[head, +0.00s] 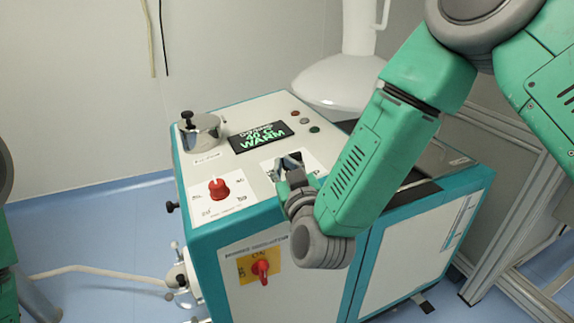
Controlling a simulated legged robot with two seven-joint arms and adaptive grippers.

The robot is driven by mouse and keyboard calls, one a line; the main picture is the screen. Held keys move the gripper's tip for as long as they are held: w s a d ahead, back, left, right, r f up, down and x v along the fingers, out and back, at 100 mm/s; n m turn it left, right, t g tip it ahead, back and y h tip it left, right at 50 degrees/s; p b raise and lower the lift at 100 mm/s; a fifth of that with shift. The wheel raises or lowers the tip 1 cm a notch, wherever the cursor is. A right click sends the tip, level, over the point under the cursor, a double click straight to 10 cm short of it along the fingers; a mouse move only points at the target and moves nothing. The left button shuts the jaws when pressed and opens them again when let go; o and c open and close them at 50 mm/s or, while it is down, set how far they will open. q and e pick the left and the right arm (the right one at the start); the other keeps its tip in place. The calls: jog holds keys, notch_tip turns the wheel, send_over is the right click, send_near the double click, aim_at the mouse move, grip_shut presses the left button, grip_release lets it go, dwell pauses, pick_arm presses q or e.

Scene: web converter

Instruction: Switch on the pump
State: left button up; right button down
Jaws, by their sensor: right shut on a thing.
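The pump unit is a white and teal cabinet (255,217) with a sloped top panel. My right gripper (288,165) is over a white label plate (312,165) on that panel. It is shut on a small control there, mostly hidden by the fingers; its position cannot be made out. A red knob (219,188) stands on another white label at the panel's left. A red rotary switch (261,268) on a yellow plate (245,267) is on the front face. A dark display (262,137) shows green text including "WARM". My left gripper is out of view.
Small indicator buttons (304,121) sit right of the display. A metal lidded pot (201,133) is at the panel's back left. A white rounded vessel (335,80) stands behind. A metal frame (497,240) is at right.

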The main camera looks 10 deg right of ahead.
jog(key=shift+w+a+p, duration=0.3)
jog(key=shift+w+p, duration=0.2)
jog(key=shift+p, duration=0.1)
jog(key=shift+w, duration=0.1)
jog(key=shift+w+a+f+p, duration=0.1)
jog(key=shift+w+a+p, duration=0.15)
jog(key=shift+p, duration=0.05)
dwell(0.6)
